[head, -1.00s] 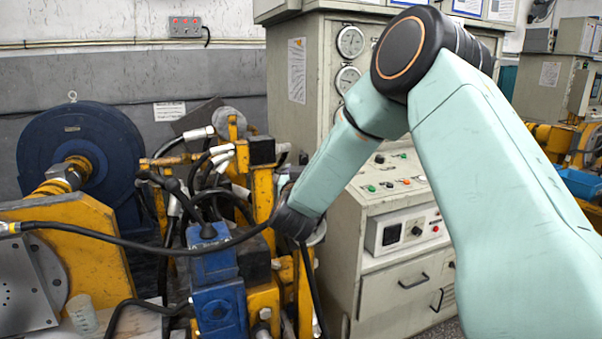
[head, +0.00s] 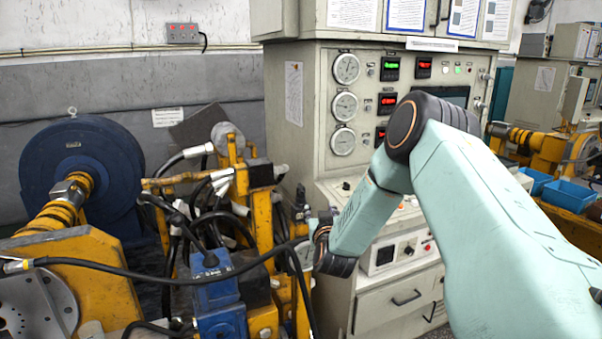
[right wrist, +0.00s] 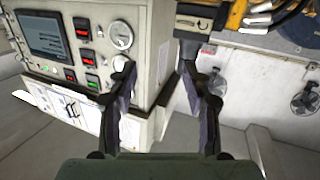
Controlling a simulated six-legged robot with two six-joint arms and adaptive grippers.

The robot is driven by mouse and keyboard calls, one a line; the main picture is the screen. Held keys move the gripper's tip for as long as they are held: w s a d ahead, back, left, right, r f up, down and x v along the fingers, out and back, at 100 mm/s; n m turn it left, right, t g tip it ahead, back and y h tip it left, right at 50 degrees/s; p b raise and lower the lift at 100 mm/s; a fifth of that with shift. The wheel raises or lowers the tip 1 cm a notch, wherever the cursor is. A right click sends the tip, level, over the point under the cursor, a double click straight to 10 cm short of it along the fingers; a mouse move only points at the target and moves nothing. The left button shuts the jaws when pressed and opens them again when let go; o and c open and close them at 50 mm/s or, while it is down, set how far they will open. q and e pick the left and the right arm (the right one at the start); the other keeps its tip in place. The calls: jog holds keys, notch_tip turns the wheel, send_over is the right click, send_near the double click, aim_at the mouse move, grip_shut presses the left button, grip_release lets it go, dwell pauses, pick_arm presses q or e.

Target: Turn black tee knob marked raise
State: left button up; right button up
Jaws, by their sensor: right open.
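Two dark knobs with crossbar-like handles stand on a pale panel in the right wrist view. The nearer knob (right wrist: 217,82) is just right of my right finger; the farther knob (right wrist: 305,101) is near the right edge. I cannot read a raise marking on either, so I cannot tell which is the named one. My right gripper (right wrist: 158,68) is open with nothing between its fingers, apart from both knobs. In the head view the right gripper (head: 318,230) is small and partly hidden beside the hoses. My left gripper is out of view.
The control cabinet (head: 305,100) with gauges stands behind my right arm. The blue and yellow hydraulic motor rig (head: 215,290) with loose black hoses is close to the left of the right gripper. A blue round housing (head: 85,150) stands farther left.

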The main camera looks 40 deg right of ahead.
aim_at(301, 187)
jog(key=w+n+t+y, duration=0.1)
jog(key=w+r+n+t+y+p, duration=0.1)
jog(key=w+r+t+y, duration=0.1)
jog(key=y, duration=0.1)
jog(key=shift+w+a+n, duration=0.2)
jog(key=shift+w+n, duration=0.1)
jog(key=shift+n, duration=0.1)
jog(key=x, duration=0.5)
jog(key=shift+w+d, duration=0.15)
jog(key=shift+w, duration=0.15)
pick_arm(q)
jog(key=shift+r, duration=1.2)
pick_arm(e)
jog(key=shift+w+r, duration=0.1)
jog(key=shift+w, duration=0.4)
jog(key=shift+d, duration=0.1)
grip_shut()
